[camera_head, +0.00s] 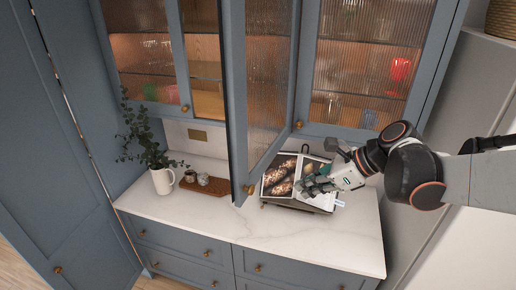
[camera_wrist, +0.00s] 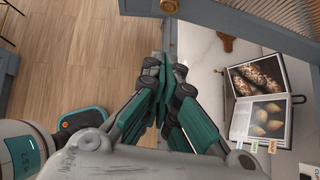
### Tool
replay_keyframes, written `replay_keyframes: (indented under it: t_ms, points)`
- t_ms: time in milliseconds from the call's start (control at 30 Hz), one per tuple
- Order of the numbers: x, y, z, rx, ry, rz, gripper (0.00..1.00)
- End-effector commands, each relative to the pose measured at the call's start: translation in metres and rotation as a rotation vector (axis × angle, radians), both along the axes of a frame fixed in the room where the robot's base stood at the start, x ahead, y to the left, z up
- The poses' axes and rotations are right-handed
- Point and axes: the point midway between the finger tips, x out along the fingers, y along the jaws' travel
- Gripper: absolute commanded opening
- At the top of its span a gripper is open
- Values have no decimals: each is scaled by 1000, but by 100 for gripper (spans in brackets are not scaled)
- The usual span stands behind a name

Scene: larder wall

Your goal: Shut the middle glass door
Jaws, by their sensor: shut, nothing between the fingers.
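The middle glass door (camera_head: 268,80) has a blue frame and ribbed glass. It stands open, swung out from the wall cabinet over the counter. Its brass knob (camera_head: 250,189) is at the lower free corner. My gripper (camera_head: 303,188) is shut and empty, to the right of the door's free edge and in front of the open book in the head view. In the wrist view my gripper (camera_wrist: 165,75) points toward the door's blue lower frame (camera_wrist: 235,20) and knob (camera_wrist: 168,6), with a visible gap between them. The upper door is cut off there.
An open book on a stand (camera_head: 281,175) is on the white counter (camera_head: 330,235) below. A plant in a white jug (camera_head: 162,180) and a wooden board (camera_head: 206,186) are left. The left glass door (camera_head: 145,50) and right glass door (camera_head: 365,60) are shut.

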Motion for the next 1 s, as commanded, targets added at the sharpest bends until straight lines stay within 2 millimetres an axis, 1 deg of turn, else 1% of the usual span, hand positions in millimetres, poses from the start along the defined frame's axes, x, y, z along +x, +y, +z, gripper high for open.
replay_keyframes:
  t_ms: [67, 167, 267, 667, 800, 900, 1000]
  points:
    - [1, 0, 2, 11, 8, -10, 0]
    - [4, 4, -5, 13, 10, -11, 0]
    - [8, 13, -17, 12, 10, -7, 0]
    - [33, 62, -72, 10, 8, -6, 0]
    - [43, 80, -68, 11, 8, -6, 0]
    - [48, 90, -68, 11, 10, -8, 0]
    - [51, 95, -68, 10, 9, -8, 0]
